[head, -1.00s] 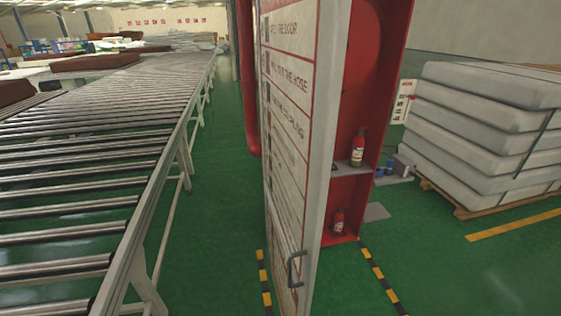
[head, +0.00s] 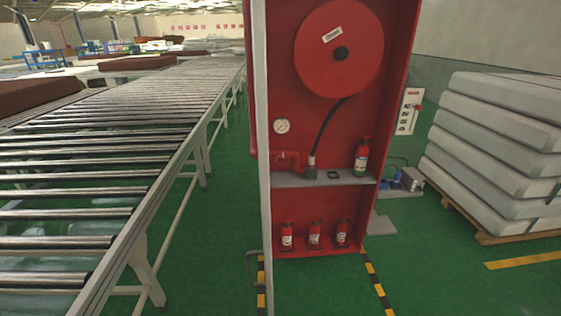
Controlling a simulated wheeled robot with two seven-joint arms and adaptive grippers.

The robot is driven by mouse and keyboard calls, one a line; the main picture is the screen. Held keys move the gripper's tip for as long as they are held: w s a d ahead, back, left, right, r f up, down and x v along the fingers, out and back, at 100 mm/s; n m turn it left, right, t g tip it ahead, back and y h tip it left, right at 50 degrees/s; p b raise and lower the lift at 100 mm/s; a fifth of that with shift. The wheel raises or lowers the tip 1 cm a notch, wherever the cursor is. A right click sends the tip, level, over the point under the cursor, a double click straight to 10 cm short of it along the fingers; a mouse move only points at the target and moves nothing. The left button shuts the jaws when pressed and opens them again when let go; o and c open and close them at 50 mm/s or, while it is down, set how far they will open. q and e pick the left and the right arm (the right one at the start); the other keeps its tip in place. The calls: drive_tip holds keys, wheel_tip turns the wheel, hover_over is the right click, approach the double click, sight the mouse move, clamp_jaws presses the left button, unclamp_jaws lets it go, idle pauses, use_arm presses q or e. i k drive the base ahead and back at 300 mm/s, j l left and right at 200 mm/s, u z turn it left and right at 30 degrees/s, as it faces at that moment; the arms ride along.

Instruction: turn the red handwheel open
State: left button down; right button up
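A red fire cabinet stands open in the middle of the head view, with its back panel (head: 285,75) facing me. A large red disc, like a hose reel (head: 338,45), fills its top. A small red fitting (head: 287,160) sits at the left, just above the grey shelf (head: 325,180); it may be the handwheel, but it blends into the red panel and its shape is unclear. A black hose (head: 326,130) runs from the reel to a coupling (head: 311,168) on the shelf. Neither of my grippers shows.
The white door (head: 262,160) is nearly edge-on at the cabinet's left, its handle (head: 250,270) low. One extinguisher (head: 361,158) stands on the shelf; three (head: 314,235) stand below. A roller conveyor (head: 110,160) lies left, stacked mattresses (head: 500,140) right. Green floor is clear in front.

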sight(283, 157)
drive_tip(key=i+l+u, duration=0.15)
drive_tip(key=i+l, duration=0.35)
drive_tip(key=k+l+u, duration=0.1)
drive_tip(key=k, duration=0.15)
drive_tip(key=l+u, duration=0.2)
drive_tip(key=l, duration=0.15)
drive_tip(key=i+l+u, duration=0.3)
drive_tip(key=l+u, duration=0.15)
drive_tip(key=l, duration=0.7)
drive_tip(key=i+l+u, duration=0.15)
drive_tip(key=l+u, duration=0.35)
drive_tip(key=l, duration=0.7)
drive_tip(key=k+l+u, duration=0.1)
drive_tip(key=l+u, duration=0.35)
drive_tip(key=l, duration=0.8)
